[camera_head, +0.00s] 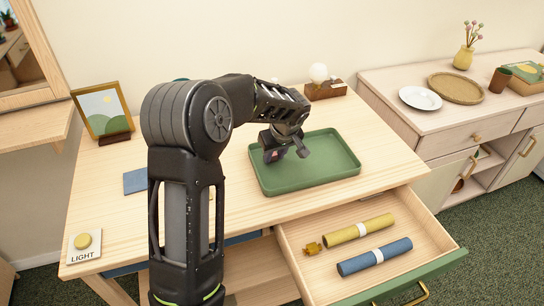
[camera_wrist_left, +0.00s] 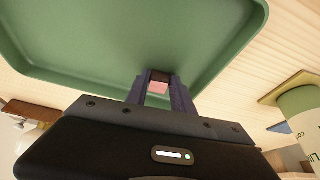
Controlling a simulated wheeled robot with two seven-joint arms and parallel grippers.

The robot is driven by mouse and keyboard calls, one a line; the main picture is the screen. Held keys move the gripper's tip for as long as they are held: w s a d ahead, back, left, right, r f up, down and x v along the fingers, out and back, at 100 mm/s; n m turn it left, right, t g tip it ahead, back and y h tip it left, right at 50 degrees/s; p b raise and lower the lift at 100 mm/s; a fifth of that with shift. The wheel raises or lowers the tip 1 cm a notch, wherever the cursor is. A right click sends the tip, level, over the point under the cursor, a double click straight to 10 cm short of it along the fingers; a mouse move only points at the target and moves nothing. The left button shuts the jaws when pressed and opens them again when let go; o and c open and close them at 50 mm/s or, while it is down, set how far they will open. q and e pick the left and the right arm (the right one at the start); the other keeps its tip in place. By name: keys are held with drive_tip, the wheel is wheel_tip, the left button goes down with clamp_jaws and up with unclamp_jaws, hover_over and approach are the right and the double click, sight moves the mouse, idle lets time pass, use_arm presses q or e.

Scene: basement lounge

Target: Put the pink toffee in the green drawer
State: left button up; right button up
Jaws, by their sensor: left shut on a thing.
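My left gripper (camera_head: 275,154) is over the left part of the green tray (camera_head: 343,178) on the desk. In the left wrist view its fingers are shut on a small pink block, the pink toffee (camera_wrist_left: 159,87). The arm comes in front of the desk's left half. The green-fronted drawer (camera_head: 425,277) is pulled open at the desk's lower right. In it lie a yellow roll (camera_head: 358,231), a blue roll (camera_head: 374,257) and a small golden-brown piece (camera_head: 312,248). My right gripper is not in view.
A framed picture (camera_head: 103,108) and a light button (camera_head: 82,242) are at the desk's left. A bulb lamp on a wooden block (camera_head: 325,90) stands behind the tray.

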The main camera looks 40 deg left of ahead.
use_arm(q)
clamp_jaws()
drive_tip(key=shift+r, duration=0.1)
wheel_tip(320, 180, up, 10)
drive_tip(key=shift+b, duration=0.4)
idle(0.6)
